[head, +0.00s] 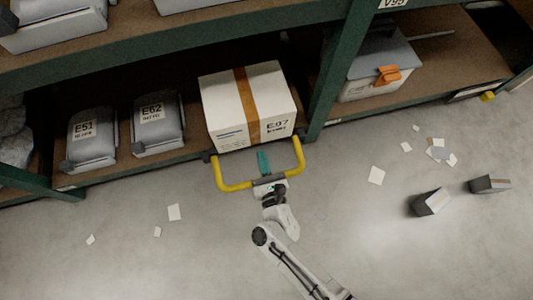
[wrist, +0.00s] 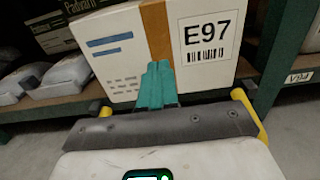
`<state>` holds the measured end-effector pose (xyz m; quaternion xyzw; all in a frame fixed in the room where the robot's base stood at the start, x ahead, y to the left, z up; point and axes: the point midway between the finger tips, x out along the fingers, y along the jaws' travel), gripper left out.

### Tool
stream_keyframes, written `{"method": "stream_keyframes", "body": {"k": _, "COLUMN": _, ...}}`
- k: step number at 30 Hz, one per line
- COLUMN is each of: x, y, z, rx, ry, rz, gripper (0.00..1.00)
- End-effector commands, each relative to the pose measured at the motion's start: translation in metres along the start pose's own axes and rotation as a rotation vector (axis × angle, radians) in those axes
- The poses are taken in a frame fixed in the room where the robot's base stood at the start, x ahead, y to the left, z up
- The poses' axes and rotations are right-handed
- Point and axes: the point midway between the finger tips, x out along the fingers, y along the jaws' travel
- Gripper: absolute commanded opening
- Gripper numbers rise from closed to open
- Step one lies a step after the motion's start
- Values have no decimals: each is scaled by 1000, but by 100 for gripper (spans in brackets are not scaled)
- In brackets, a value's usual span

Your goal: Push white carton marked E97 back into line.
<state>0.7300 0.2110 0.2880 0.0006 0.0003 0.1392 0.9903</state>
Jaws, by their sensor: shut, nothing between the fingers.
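The white carton marked E97 (head: 227,107) sits on the lower shelf, with a brown tape band over its top and front. Its front face looks about level with the shelf edge or slightly past it; I cannot tell exactly. In the wrist view the carton (wrist: 204,73) fills the upper middle, its E97 label upright at right. My gripper (head: 262,156) is shut and empty, its teal fingers pointing at the lower front of the carton. In the wrist view my gripper (wrist: 157,69) overlaps the tape band. Whether the fingertips touch the carton is unclear.
Grey packs marked E51 (head: 92,141) and E62 (head: 158,124) stand left on the same shelf (head: 183,155). A green post (head: 333,75) stands close right of the carton, with a grey-lidded bin (head: 381,62) beyond. Small dark boxes (head: 430,203) and paper scraps lie on the floor.

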Motion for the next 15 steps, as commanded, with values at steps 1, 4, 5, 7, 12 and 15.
{"method": "stream_keyframes", "body": {"k": 1, "x": 11, "y": 0, "z": -2, "rx": 1, "ry": -3, "rz": -1, "gripper": 0}}
{"method": "stream_keyframes", "body": {"k": 4, "x": 29, "y": 1, "z": -2, "rx": 1, "ry": -2, "rz": -1, "gripper": 0}}
{"method": "stream_keyframes", "body": {"k": 5, "x": 34, "y": 1, "z": -2, "rx": 1, "ry": -2, "rz": 0, "gripper": 0}}
{"method": "stream_keyframes", "body": {"k": 7, "x": 44, "y": 1, "z": -2, "rx": 0, "ry": -2, "rz": 0, "gripper": 0}}
{"method": "stream_keyframes", "body": {"k": 12, "x": 61, "y": 0, "z": -1, "rx": -1, "ry": -1, "rz": 1, "gripper": 0}}
{"method": "stream_keyframes", "body": {"k": 15, "x": 65, "y": 0, "z": 0, "rx": -1, "ry": -1, "rz": 1, "gripper": 0}}
